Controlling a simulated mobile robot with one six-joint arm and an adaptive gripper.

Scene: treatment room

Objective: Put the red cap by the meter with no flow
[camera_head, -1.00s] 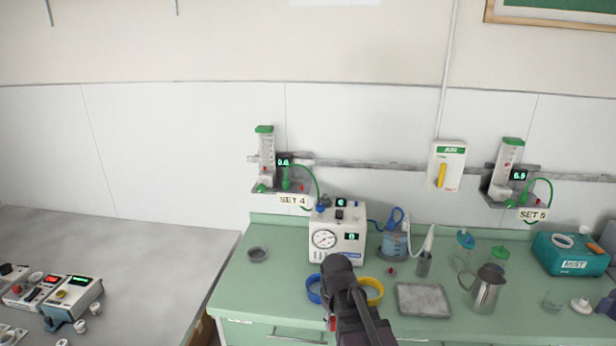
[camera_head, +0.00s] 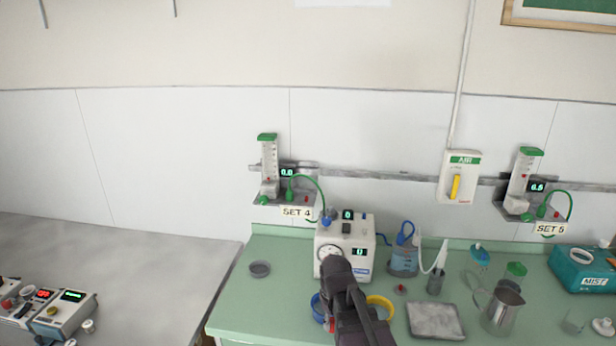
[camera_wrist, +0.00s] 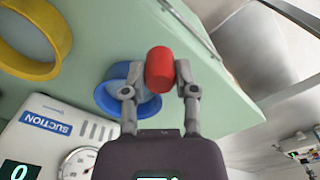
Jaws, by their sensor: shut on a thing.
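My gripper (camera_wrist: 158,88) is shut on the red cap (camera_wrist: 159,68), held between its two fingers in the wrist view. In the head view my gripper (camera_head: 330,318) is over the front of the green counter, and only a bit of red shows beside it. The SET 4 flow meter (camera_head: 268,168) hangs on the wall rail at centre-left; its display reads 0.0. The SET 5 flow meter (camera_head: 521,182) hangs on the rail at the right; its display seems to read 6.5. My gripper is below and in front of both meters.
A suction unit (camera_head: 361,232) stands behind my gripper. A blue ring (camera_wrist: 110,92) and a yellow ring (camera_head: 381,302) lie close by. A metal tray (camera_head: 436,321) and jug (camera_head: 502,308) are to the right.

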